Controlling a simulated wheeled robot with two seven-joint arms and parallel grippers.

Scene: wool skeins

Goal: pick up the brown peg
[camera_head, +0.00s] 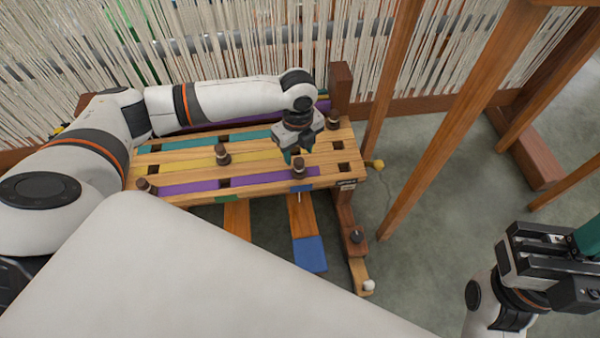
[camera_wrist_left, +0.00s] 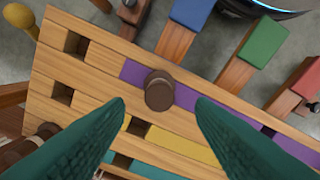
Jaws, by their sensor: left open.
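A brown peg (camera_head: 299,166) stands upright on the purple strip of the slotted wooden board (camera_head: 262,178), near its front right end. It also shows in the left wrist view (camera_wrist_left: 159,88), seen from above. My left gripper (camera_head: 297,153) is just behind and above this peg. In the left wrist view its green fingers (camera_wrist_left: 160,108) are apart and empty, with the peg between and beyond their tips. Other brown pegs stand on the board at the middle (camera_head: 222,154), front left (camera_head: 146,187) and back right (camera_head: 333,119). My right gripper (camera_head: 588,238) is at the right edge, its fingers partly cut off.
A loom with pale hanging threads (camera_head: 230,45) stands behind the board. Wooden posts (camera_head: 455,120) rise to its right. A blue-ended pedal (camera_head: 310,254) and a dark knob (camera_head: 357,236) lie in front. Grey floor is open at the right.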

